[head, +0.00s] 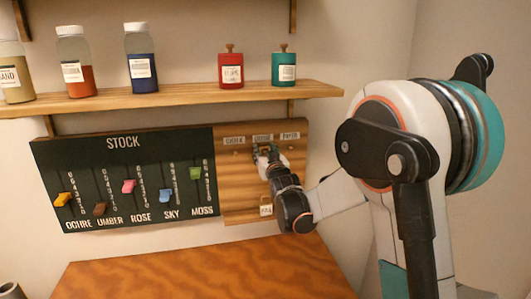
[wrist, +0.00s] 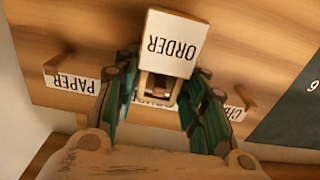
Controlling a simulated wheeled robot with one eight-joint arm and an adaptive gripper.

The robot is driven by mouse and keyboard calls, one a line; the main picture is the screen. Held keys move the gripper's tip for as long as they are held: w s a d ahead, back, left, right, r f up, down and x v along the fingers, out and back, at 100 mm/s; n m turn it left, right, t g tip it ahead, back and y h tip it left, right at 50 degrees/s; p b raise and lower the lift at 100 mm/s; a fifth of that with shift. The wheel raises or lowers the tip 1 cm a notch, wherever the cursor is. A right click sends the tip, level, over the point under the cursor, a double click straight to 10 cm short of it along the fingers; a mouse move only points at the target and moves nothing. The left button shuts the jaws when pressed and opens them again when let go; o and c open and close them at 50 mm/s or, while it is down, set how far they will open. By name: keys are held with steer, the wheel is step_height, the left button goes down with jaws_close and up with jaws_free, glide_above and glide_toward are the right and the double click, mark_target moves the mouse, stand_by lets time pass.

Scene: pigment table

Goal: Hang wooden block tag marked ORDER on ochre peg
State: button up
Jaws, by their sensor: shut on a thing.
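The wooden block tag marked ORDER (wrist: 172,44) appears upside down in the wrist view, with a framed opening at its lower end. My gripper (wrist: 158,95) is shut on this end; it also shows in the head view (head: 266,158), in front of the middle label of the wooden peg board (head: 234,180). The middle label is mostly hidden in the wrist view and too small to read surely in the head view. The peg there is hidden, so I cannot tell whether the tag is on it. An orange slider (head: 63,199) sits above the word OCHRE on the dark STOCK panel.
The PAPER label (wrist: 73,83) has a wooden peg (wrist: 58,62) beside it; another peg (wrist: 246,97) is at the right. A small tag (head: 266,210) hangs low on the board. The shelf (head: 180,97) above holds jars. The wooden tabletop (head: 200,275) below looks clear.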

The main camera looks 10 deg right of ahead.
steer(key=shift+w+f, duration=0.15)
steer(key=shift+w, duration=0.05)
steer(key=o, duration=1)
steer(key=shift+w, duration=0.1)
steer(key=shift+c, duration=0.2)
steer(key=shift+w+f, duration=0.35)
steer(key=shift+w, duration=0.05)
steer(key=shift+s, duration=0.2)
steer(key=s+f+g+b, duration=0.2)
steer(key=s+f+g, duration=0.1)
steer(key=s, duration=1.3)
steer(key=s+f+g+b, duration=0.2)
steer(key=s+f+g, duration=0.2)
steer(key=s, duration=1.2)
steer(key=s+f+g+b, duration=0.2)
steer(key=s+f+g, duration=0.2)
steer(key=s, duration=1.2)
step_height(320, 180, down, 3)
steer(key=shift+s+r, duration=0.15)
steer(key=shift+s, duration=0.15)
